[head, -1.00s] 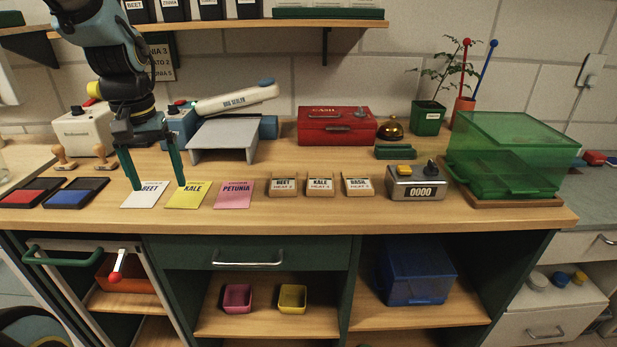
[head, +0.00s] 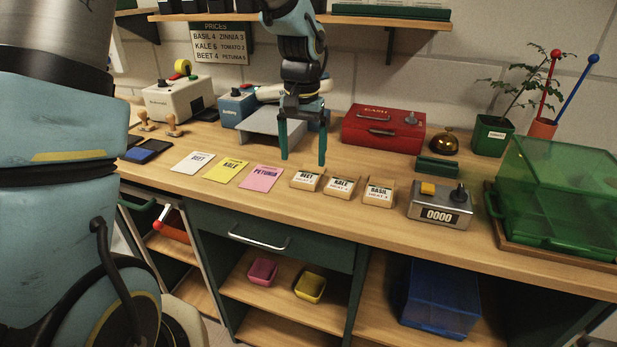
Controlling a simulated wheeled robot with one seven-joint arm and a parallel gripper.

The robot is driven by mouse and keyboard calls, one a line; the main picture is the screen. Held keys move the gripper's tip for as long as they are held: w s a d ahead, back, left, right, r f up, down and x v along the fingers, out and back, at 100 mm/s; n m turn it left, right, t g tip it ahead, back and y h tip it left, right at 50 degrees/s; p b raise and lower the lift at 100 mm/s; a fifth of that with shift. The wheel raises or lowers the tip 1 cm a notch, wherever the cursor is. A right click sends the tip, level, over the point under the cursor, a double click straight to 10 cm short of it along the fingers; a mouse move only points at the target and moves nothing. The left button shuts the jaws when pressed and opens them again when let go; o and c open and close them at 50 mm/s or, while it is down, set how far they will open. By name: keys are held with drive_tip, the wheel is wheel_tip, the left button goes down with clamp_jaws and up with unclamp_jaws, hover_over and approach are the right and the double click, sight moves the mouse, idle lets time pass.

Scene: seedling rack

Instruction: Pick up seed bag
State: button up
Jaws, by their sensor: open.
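Three small tan seed bags stand in a row on the wooden bench in the head view: the beet bag (head: 306,180), the kale bag (head: 340,186) and the basil bag (head: 378,192). My gripper (head: 302,161) points down with its two green fingers apart and nothing between them. It is above and just behind the beet bag, and appears not to touch it. Flat cards lie to the left: white beet (head: 193,161), yellow kale (head: 227,169) and pink petunia (head: 261,177).
A grey stand (head: 272,125) is behind my gripper. The red cash box (head: 383,129), bell (head: 445,143) and green block (head: 437,167) are farther right. A counter device (head: 440,204) stands right of the basil bag, then a green clear box (head: 560,195).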

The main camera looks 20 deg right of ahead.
sight(304, 180)
drive_tip(key=shift+d+f+p, duration=0.1)
drive_tip(key=shift+f+p, duration=0.95)
drive_tip(key=shift+f, duration=2.05)
drive_tip(key=shift+c, duration=0.2)
drive_tip(key=c, duration=1.1)
drive_tip(key=shift+r, duration=0.1)
